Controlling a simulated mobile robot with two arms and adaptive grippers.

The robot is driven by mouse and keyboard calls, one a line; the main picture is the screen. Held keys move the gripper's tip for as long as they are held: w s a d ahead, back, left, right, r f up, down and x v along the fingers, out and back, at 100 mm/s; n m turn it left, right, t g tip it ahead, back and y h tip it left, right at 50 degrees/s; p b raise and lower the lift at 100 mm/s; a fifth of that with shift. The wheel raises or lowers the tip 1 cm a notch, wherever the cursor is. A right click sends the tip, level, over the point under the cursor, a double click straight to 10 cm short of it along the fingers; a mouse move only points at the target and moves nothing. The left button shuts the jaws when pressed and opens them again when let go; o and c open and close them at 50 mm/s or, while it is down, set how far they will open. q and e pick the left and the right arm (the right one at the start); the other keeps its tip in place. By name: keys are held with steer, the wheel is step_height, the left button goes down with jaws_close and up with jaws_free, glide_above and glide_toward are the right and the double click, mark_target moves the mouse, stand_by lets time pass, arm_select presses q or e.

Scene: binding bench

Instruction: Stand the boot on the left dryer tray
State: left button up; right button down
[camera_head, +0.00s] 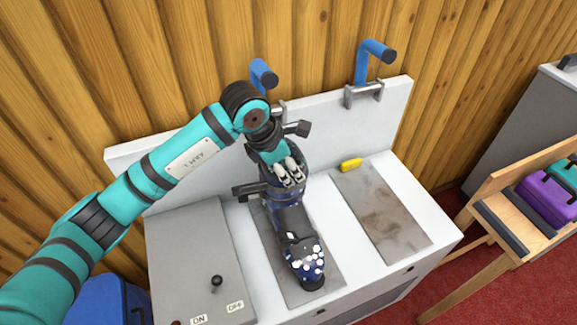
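The boot (293,222) is dark blue and black, with white patches on its toe. It is over the left dryer tray (327,272), a grey mottled panel, with its toe toward the near edge. It looks upright, but the sole is hidden, so I cannot tell whether it rests fully on the tray. My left gripper (291,177) points down at the top of the boot's shaft, and its fingers overlap the cuff. I cannot tell whether they close on it. My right gripper is not in view.
The right dryer tray (382,212) is empty. A yellow object (350,164) lies behind it. A grey box (196,258) with a knob and ON/OFF labels stands left. Blue bent pipes (370,58) rise at the back panel. A wooden rack (522,205) with cases stands right.

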arm_select(q)
steer(key=shift+s+f, duration=0.15)
steer(key=shift+f, duration=0.05)
steer(key=shift+r, duration=0.2)
steer(key=v, duration=1.2)
